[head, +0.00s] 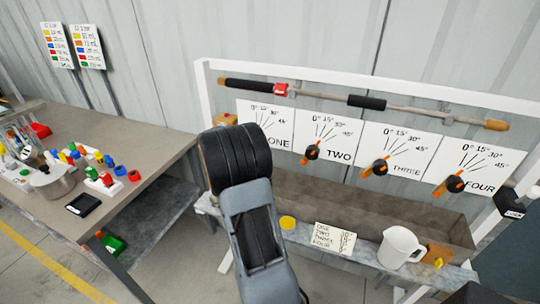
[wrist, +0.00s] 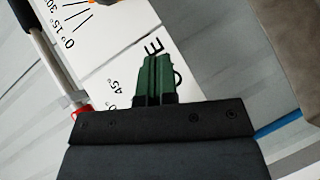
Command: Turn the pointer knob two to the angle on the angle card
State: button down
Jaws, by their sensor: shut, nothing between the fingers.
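Pointer knob two (head: 312,152) is a black hub with an orange bar, at the lower edge of the white TWO dial card (head: 338,128) in the head view. Its orange bar slants from lower left to upper right; its exact angle is too small to read. The angle card (head: 335,239) stands on the bench ledge with rows of names and angles I cannot read clearly. In the head view my arm hides my gripper. In the wrist view my gripper (wrist: 155,62) has green fingers together and empty, over a white card showing 45° and an E. A dark and orange knob is partly visible at the top edge.
Knobs three (head: 380,167) and four (head: 455,183) sit to the right. A rail (head: 330,95) with black sleeves and a red clamp runs above the cards. A white jug (head: 400,247) and a yellow disc (head: 288,223) stand on the ledge below. A cluttered table is at left.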

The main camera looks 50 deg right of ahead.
aim_at(309, 156)
jog(key=s+d+f+p, duration=0.2)
jog(key=s+d+f, duration=0.2)
jog(key=s+d, duration=0.2)
jog(key=shift+s+d, duration=0.35)
jog(key=shift+d, duration=0.55)
